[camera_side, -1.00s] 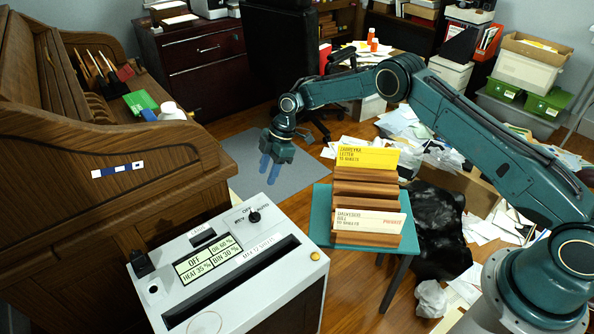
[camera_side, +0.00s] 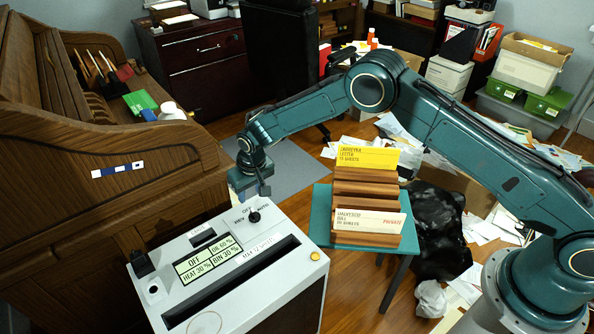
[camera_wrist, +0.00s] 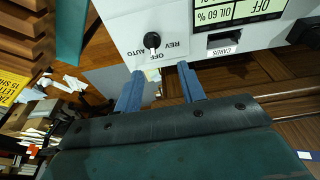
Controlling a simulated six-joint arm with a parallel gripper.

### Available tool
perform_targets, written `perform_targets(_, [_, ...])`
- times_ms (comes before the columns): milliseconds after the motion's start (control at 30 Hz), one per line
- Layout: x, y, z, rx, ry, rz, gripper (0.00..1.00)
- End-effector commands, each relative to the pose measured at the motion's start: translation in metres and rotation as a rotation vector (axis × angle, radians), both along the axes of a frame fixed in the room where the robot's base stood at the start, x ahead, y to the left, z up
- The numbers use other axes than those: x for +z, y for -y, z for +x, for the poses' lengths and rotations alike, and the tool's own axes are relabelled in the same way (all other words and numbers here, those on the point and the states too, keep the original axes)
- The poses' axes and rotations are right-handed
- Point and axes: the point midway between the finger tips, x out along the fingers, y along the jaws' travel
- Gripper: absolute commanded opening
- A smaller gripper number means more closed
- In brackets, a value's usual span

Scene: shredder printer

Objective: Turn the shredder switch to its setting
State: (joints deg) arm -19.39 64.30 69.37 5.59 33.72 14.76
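The shredder (camera_side: 290,262) is a light grey box at the front; its display (camera_side: 208,259) reads OFF. The shredder switch (camera_side: 254,216) is a small black knob at the rear of its top, with REV, OFF and AUTO labels around it. The switch also shows in the wrist view (camera_wrist: 152,41), its pale pointer seemingly toward OFF. My gripper (camera_side: 264,190) hangs just behind and above the switch, apart from it. In the wrist view its two blue fingers (camera_wrist: 160,80) are spread with nothing between them, just short of the switch.
A teal stand (camera_side: 320,212) with a brown letter rack (camera_side: 365,190) is right of the shredder. The wooden roll-top desk (camera_side: 110,205) is close on the left. A black plug-like part (camera_side: 142,264) stands up on the shredder's left corner.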

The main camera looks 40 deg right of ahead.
Motion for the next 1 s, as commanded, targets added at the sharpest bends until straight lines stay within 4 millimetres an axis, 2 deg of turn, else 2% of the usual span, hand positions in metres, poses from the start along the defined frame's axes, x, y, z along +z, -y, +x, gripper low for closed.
perform_targets(200, [0.007, -0.011, -0.013, -0.307, 0.075, -0.028, 0.4])
perform_targets(400, [0.013, -0.013, -0.02, -0.487, 0.14, -0.032, 0.4])
perform_targets(767, [0.013, -0.013, -0.022, -0.541, 0.16, -0.032, 0.4])
perform_targets(1000, [0.003, -0.011, -0.018, -0.54, 0.159, -0.033, 0.4])
